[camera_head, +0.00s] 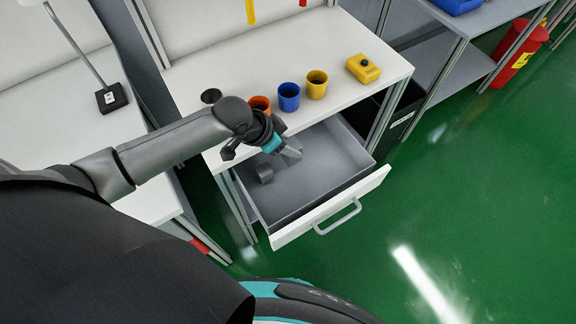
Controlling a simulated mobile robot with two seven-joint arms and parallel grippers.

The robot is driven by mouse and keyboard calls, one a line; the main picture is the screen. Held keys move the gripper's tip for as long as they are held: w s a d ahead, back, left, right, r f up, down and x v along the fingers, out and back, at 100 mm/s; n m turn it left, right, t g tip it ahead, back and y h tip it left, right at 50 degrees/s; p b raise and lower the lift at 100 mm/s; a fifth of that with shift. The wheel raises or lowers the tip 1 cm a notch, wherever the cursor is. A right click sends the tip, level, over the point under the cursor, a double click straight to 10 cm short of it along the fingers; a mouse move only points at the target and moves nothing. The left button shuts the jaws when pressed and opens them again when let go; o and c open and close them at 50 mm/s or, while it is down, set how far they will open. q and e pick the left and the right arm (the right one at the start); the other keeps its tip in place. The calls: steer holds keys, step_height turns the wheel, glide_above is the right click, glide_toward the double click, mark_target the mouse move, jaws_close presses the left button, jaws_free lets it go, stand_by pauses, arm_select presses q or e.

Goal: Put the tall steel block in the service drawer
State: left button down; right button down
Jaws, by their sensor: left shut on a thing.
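The service drawer (348,198) is pulled open under the white workbench, its grey inside facing up. My left gripper (281,148) is over the back left part of the open drawer. It is shut on a grey metallic piece, which looks like the tall steel block (292,153). The piece is tilted, and the gripper hides part of it. I cannot tell whether it touches the drawer floor. A small dark grey round piece (264,174) shows inside the drawer at the left, below the gripper. My right gripper is not in view.
On the workbench (350,98) stand an orange cup (260,103), a blue cup (289,97), a yellow cup (316,85) and a yellow box with a black button (363,68). The drawer's right part is clear. Green floor lies open at the right.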

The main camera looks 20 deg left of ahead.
mark_target(284, 158)
arm_select(q)
step_height(284, 158, down, 7)
steer(key=shift+f+b, duration=0.1)
steer(key=shift+b, duration=0.7)
steer(key=shift+f+b, duration=0.55)
steer(key=shift+f, duration=1.15)
steer(key=shift+f, duration=0.2)
steer(key=shift+c, duration=1.7)
jaws_free()
steer(key=shift+r, duration=0.1)
steer(key=shift+s+r, duration=0.1)
steer(key=shift+r, duration=0.15)
steer(key=p+v, duration=0.3)
steer(key=v, duration=0.8)
steer(key=shift+r+p, duration=0.3)
steer(key=shift+p, duration=0.05)
